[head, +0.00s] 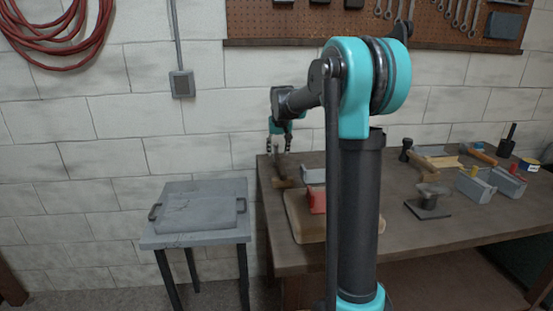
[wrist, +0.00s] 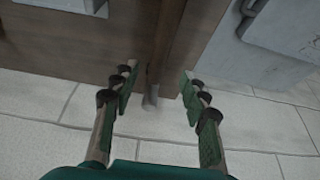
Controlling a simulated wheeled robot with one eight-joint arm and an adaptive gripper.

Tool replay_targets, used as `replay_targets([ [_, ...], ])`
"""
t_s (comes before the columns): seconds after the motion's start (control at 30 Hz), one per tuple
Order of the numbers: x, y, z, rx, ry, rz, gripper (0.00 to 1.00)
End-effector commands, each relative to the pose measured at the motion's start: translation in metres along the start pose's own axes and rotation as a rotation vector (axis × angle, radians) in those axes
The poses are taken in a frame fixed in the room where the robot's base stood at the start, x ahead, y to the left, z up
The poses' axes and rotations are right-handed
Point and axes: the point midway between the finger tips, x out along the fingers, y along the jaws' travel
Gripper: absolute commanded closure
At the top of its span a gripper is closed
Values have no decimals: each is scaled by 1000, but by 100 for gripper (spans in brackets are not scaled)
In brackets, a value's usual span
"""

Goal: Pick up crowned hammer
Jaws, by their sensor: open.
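My gripper (wrist: 158,93) is open, its fingers apart at the table corner in the wrist view. In the head view my gripper (head: 279,140) is over the left end of the workbench. A small grey rounded piece (wrist: 150,103) shows between the fingers, apart from both; I cannot tell what it is part of. In the head view an upright greyish piece and a brown wooden piece (head: 285,183) are just below my gripper. A hammer with a dark head (head: 405,149) and another wooden-handled tool (head: 479,154) lie farther right. I cannot tell which is the crowned hammer.
The workbench (head: 440,230) also holds a red item (head: 317,199), a dark stand (head: 429,204) and grey boxes (head: 475,188). A grey side table (head: 195,240) stands to the left with a gap. The block wall is close behind.

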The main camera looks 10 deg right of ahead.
Motion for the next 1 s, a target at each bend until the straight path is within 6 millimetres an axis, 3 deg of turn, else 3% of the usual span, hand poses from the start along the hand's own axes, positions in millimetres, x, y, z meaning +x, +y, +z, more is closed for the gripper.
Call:
replay_targets([
  [0.1, 16, 0, 0, 0, 0, 0, 55],
  [0.43, 36, 1, -1, 0, 0, 0, 55],
  [0.7, 72, 3, -2, 1, 0, 0, 55],
  [1.0, 76, 2, -2, 0, 0, 0, 55],
])
